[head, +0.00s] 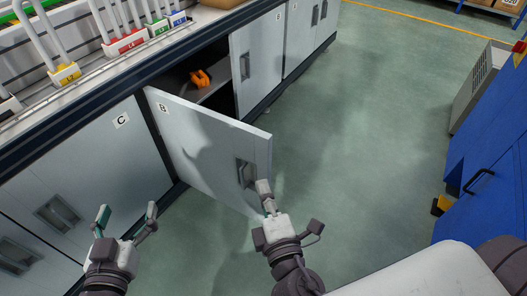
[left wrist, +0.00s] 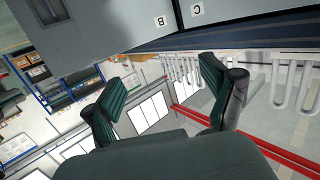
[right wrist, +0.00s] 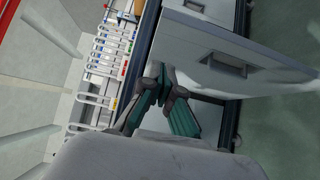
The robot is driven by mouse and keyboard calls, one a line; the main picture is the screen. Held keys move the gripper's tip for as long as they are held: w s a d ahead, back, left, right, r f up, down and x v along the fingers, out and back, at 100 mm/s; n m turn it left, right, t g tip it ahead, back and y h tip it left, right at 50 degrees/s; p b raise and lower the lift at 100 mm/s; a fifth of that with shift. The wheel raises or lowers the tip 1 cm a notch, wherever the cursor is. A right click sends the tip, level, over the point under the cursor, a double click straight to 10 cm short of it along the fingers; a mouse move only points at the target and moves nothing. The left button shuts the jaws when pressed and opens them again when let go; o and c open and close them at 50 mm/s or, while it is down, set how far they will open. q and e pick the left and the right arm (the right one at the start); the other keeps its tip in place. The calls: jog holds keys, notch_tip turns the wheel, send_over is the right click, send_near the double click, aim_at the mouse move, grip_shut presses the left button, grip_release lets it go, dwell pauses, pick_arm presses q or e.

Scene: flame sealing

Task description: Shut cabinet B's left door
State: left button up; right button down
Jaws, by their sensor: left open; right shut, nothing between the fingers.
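Cabinet B's left door (head: 205,150) stands open, swung out from the cabinet front, with a "B" label near its hinge side and a grey handle (head: 247,175) near its free edge. A shelf with an orange object (head: 200,78) shows in the opening behind it. My right gripper (head: 265,188) is shut and empty by the door's free edge, just right of the handle; I cannot tell whether it touches. It also shows in the right wrist view (right wrist: 163,90). My left gripper (head: 127,214) is open and empty, in front of cabinet C; its spread fingers show in the left wrist view (left wrist: 165,95).
Cabinet B's right door (head: 257,65) looks flush with the front. Cabinet C's door (head: 110,155) is closed at left. The counter above holds racks of white tubes (head: 125,42). A blue cabinet (head: 495,170) stands at right. Green floor (head: 345,130) between is clear.

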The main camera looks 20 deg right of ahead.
jog(key=p, duration=0.2)
send_near(260, 140)
jog(key=w+a, duration=0.3)
jog(key=w, duration=0.1)
pick_arm(q)
jog(key=s+a+f+g+y, duration=0.2)
jog(key=s+f+g, duration=0.3)
jog(key=f, duration=0.3)
jog(key=shift+s+a+f+g, duration=0.35)
jog(key=shift+a+f+g, duration=0.1)
jog(key=shift+g, duration=0.45)
pick_arm(e)
jog(key=shift+w+d+f, duration=0.1)
jog(key=shift+w+d, duration=0.45)
jog(key=shift+d, duration=0.3)
jog(key=shift+w+d, duration=0.6)
jog(key=shift+d, duration=0.25)
